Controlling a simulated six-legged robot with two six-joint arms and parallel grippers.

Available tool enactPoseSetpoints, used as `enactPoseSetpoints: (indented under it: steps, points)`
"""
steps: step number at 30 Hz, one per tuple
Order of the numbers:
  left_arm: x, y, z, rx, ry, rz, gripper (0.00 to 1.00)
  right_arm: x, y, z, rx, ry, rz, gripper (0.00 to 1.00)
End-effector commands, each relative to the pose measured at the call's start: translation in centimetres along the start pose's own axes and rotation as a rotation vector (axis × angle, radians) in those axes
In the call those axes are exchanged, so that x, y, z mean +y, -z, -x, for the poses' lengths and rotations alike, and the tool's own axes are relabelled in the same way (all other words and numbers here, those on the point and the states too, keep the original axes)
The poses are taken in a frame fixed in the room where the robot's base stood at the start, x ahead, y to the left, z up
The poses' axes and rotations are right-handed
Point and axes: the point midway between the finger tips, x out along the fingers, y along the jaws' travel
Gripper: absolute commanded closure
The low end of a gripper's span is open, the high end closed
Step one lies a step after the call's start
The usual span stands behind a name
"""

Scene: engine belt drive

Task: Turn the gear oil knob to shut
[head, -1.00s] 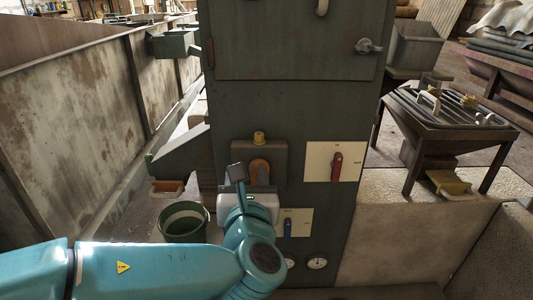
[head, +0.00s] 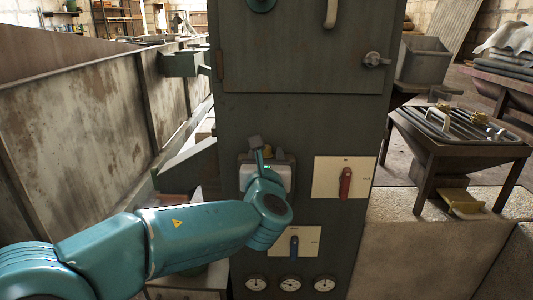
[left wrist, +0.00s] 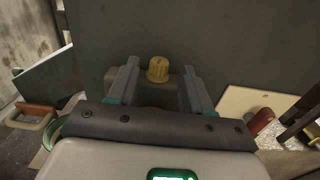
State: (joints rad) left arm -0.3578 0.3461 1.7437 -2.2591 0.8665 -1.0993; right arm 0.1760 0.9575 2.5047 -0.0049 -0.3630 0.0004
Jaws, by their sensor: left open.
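A dark green cabinet (head: 300,118) fills the middle of the head view. A ribbed yellow knob (left wrist: 159,69) shows in the left wrist view, on or just above a brownish box (left wrist: 115,80). In the head view the knob (head: 279,154) is partly hidden by my gripper. My left gripper (head: 266,150) is open in front of it. In the wrist view the knob lies between the fingers, near the tips; I see no contact. A red-handled switch (head: 345,183) and a blue-handled switch (head: 294,245) sit on pale plates. Their labels are unreadable, so I cannot tell which is gear oil.
Several round gauges (head: 290,284) sit low on the cabinet. A rusty wall (head: 75,120) runs along the left. A slatted stand (head: 460,140) is at the right. A latch (head: 375,59) sticks out above.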

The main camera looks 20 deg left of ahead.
Motion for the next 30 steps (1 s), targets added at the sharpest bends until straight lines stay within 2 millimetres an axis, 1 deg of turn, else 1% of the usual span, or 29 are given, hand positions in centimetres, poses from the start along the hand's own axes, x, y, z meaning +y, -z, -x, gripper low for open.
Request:
enactPoseSetpoints:
  steps: [1,3,6,14,15,17,18,19,24,26,30]
  points:
    - [0.0,0.0,-0.7,0.000,-0.001,0.000,0.50,0.0,0.0,0.0,0.000,0.000,0.000,0.57]
    - [0.0,0.0,-1.4,0.001,-0.001,0.000,0.50,0.0,0.0,0.1,0.000,0.000,0.000,0.57]
    - [0.0,0.0,-1.9,0.000,-0.001,0.000,0.50,0.0,0.0,0.1,0.000,0.000,0.000,0.57]
    - [0.0,0.0,-2.0,0.000,0.001,0.000,0.50,0.0,0.0,0.1,0.000,0.000,0.000,0.57]
    - [0.0,0.0,-2.0,0.000,0.000,0.000,0.57,0.0,0.0,0.1,0.000,0.000,0.000,0.57]
    - [0.0,0.0,-2.0,0.000,0.000,0.000,0.76,0.0,0.0,0.1,0.000,0.000,0.000,0.57]
    - [0.0,0.0,-2.0,0.000,0.000,0.000,0.89,0.0,0.0,0.1,0.000,0.000,0.000,0.57]
    - [0.0,0.0,-2.0,0.000,0.000,0.000,0.99,0.0,0.0,0.1,0.000,0.000,0.000,0.57]
    - [-0.1,-0.1,-2.0,0.000,-0.009,0.000,1.00,-0.1,0.0,0.3,0.000,0.000,0.000,0.57]
    - [-0.3,-0.2,-2.1,0.002,-0.035,0.001,1.00,-0.3,0.0,0.8,0.000,0.000,0.000,0.57]
    - [-0.7,-0.5,-2.1,0.006,-0.146,-0.001,1.00,-0.8,0.0,2.2,0.000,0.000,0.000,0.57]
